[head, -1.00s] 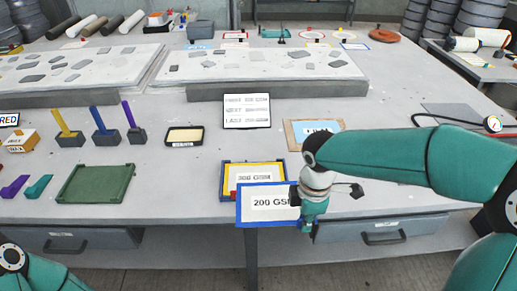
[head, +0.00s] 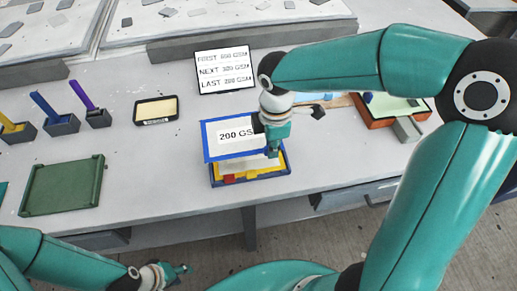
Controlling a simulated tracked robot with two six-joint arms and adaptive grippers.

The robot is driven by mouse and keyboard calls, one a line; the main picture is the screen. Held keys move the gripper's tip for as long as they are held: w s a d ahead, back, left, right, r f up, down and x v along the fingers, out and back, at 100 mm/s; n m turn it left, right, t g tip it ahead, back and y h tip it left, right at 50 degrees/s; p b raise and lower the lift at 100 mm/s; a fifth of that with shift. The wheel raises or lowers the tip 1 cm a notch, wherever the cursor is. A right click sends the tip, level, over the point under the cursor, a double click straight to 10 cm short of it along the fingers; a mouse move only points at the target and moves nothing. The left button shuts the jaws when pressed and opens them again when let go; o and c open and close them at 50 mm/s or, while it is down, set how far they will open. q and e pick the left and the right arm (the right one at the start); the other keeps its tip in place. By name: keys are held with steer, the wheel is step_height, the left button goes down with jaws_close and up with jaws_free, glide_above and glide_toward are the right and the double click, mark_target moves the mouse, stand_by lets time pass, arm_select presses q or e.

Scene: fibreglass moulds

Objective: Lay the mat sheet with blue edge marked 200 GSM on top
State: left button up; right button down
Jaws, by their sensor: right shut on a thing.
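The blue-edged mat sheet marked 200 GSM (head: 226,148) is in my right gripper (head: 268,140), which is shut on its right side and hides the end of the marking. The sheet is over the back and middle of a dark blue tray (head: 287,176). Whether it touches what lies below, I cannot tell. A yellow-edged sheet (head: 255,174) shows in the tray along the front, with a small red piece (head: 229,179) by it; the rest of it is hidden. My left gripper (head: 182,268) is at the bottom, in front of the table, apart from everything; its jaws are too small to read.
A sign (head: 224,72) listing GSM values stands behind the tray. A small black-rimmed tray (head: 156,110), a green tray (head: 62,186) and holders with coloured handles (head: 62,123) are at left. An orange box (head: 395,110) is at right. Table beside the blue tray's left is clear.

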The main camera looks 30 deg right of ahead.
steer(key=d, duration=0.1)
steer(key=b, duration=0.4)
glide_above(275, 174)
step_height(275, 174, down, 5)
steer(key=shift+w+r, duration=0.1)
steer(key=shift+w, duration=0.05)
steer(key=shift+f+b, duration=0.65)
steer(key=shift+f, duration=0.4)
steer(key=shift+f, duration=0.25)
steer(key=shift+f+b, duration=0.6)
steer(key=shift+f, duration=0.05)
stand_by(0.4)
